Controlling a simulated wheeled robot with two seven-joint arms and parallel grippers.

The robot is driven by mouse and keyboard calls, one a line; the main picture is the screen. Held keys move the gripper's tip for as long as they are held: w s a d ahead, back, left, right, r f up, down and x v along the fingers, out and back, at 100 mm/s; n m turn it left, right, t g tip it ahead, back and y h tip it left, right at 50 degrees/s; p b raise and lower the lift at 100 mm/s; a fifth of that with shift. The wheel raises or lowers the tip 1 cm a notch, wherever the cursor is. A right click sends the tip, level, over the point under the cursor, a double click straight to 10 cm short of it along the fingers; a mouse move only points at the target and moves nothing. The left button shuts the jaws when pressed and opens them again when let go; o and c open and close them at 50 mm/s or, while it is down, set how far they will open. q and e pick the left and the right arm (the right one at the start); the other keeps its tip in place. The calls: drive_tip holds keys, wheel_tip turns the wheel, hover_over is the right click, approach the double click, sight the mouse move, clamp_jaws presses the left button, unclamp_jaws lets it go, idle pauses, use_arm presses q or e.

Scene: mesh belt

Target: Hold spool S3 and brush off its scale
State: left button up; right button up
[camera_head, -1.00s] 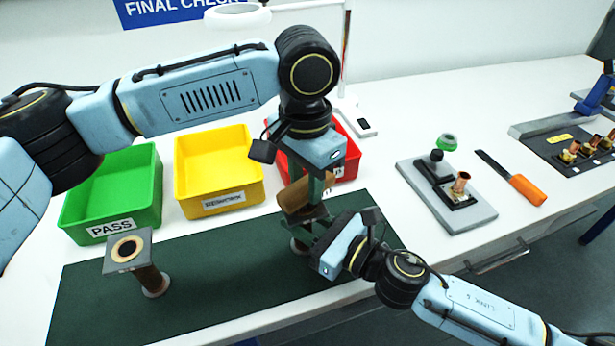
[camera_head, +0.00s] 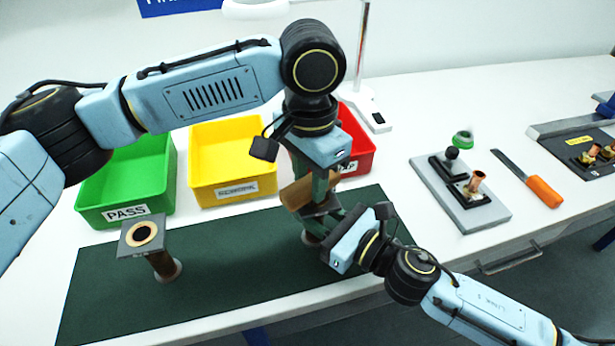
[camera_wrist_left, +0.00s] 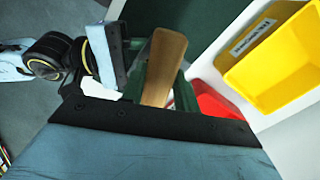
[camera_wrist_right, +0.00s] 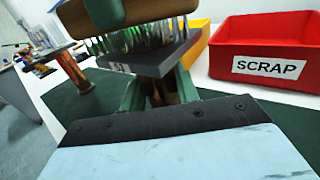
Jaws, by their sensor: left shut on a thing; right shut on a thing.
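My left gripper (camera_head: 320,188) points down and is shut on a wooden-backed brush (camera_head: 296,192); its tan back also shows in the left wrist view (camera_wrist_left: 163,65). My right gripper (camera_head: 336,228) is shut on a spool with a copper-brown pipe and a grey square top flange (camera_wrist_right: 150,62), upright at the mat's right part. Its round foot (camera_head: 310,238) shows below. In the right wrist view the bristles (camera_wrist_right: 130,38) are right at the flange's top; I cannot tell how firmly they touch. The flange mark is too small to read, and scale is not discernible.
A second spool (camera_head: 143,236) stands on the green mat (camera_head: 230,250) at left. Green PASS (camera_head: 125,213), yellow (camera_head: 235,190) and red SCRAP (camera_wrist_right: 265,68) bins stand behind. A grey fixture plate (camera_head: 490,212) and an orange-handled tool (camera_head: 543,192) lie right.

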use_arm(q)
drive_tip(key=shift+w+d, duration=0.85)
drive_tip(key=shift+d, duration=0.2)
drive_tip(key=shift+s+a, duration=1.15)
drive_tip(key=shift+a, duration=0.25)
idle(3.4)
drive_tip(key=shift+r, duration=3.5)
use_arm(e)
drive_tip(key=o, duration=1.2)
drive_tip(key=shift+c, duration=0.2)
